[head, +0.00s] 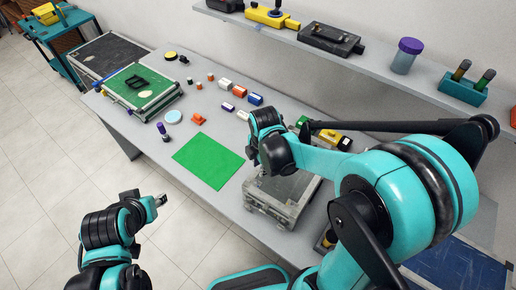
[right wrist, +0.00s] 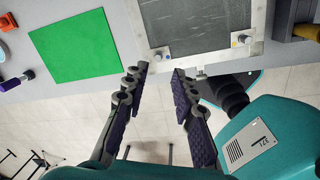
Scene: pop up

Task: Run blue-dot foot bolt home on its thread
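A metal frame with a dark plate (right wrist: 195,22) lies at the table's front edge in the right wrist view; it also shows in the head view (head: 283,196), partly behind my right arm. Two pale knobs or bolts stand on its near side, a left one (right wrist: 157,56) and a right one (right wrist: 242,39). The right one looks faintly bluish; I cannot tell for certain which has a blue dot. My right gripper (right wrist: 161,72) is open and empty, its fingertips near the left knob. My left gripper (head: 160,200) is off the table's front; its fingers are too small to judge.
A green mat (head: 208,161) lies flat left of the frame. Several small parts and a purple-topped item (head: 162,131) lie farther left. A green board in a metal frame (head: 138,88) sits beyond. A wall shelf (head: 350,62) runs above the table.

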